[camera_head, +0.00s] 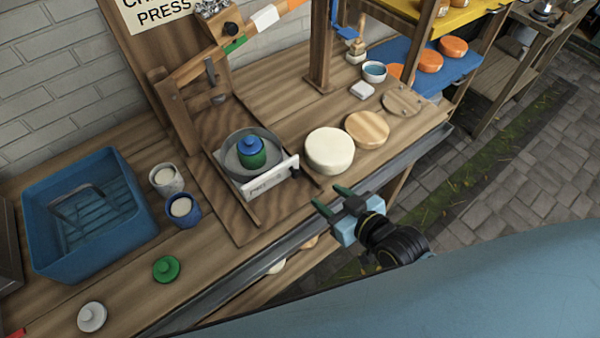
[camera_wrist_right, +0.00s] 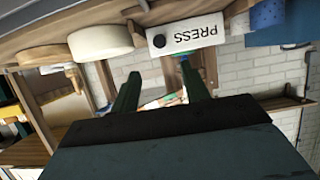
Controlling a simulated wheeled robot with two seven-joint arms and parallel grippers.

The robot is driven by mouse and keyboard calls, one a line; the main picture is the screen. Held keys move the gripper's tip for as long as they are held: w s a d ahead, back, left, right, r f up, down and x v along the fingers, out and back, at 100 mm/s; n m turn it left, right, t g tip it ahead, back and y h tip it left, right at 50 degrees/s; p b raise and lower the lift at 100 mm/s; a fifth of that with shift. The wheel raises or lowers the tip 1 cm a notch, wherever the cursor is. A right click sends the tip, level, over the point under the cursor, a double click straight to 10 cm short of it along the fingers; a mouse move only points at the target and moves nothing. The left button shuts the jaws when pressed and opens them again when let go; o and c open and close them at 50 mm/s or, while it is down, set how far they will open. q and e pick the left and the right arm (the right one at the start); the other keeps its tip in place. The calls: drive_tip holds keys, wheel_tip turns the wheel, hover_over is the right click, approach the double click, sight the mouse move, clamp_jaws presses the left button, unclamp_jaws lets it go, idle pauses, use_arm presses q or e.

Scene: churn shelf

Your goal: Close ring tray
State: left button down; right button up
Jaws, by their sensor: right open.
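The ring tray (camera_head: 262,180) has a white front panel marked PRESS with a black knob, and a round grey metal dish behind it. It sits on a wooden base between two rails, forward of the press upright. A green pot with a blue lid (camera_head: 250,152) stands in the dish. The panel also shows upside down in the right wrist view (camera_wrist_right: 200,37). My right gripper (camera_head: 331,198) is open and empty, at the table's front edge, to the right of the panel and apart from it. In the right wrist view its fingers (camera_wrist_right: 160,88) point toward the panel. My left gripper is out of view.
A cream cheese wheel (camera_head: 330,150) and a wooden disc (camera_head: 367,129) lie right of the tray. Two cups (camera_head: 182,209) and a blue basin (camera_head: 85,217) stand left. A green lid (camera_head: 166,268) lies in front. A metal rail (camera_head: 225,283) runs along the front edge.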

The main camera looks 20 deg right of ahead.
sight(298, 174)
drive_tip(key=b+x, duration=0.1)
drive_tip(key=x, duration=1.1)
drive_tip(key=shift+w+a+f, duration=0.1)
drive_tip(key=shift+w+f, duration=0.05)
drive_tip(key=shift+w, duration=0.05)
clamp_jaws()
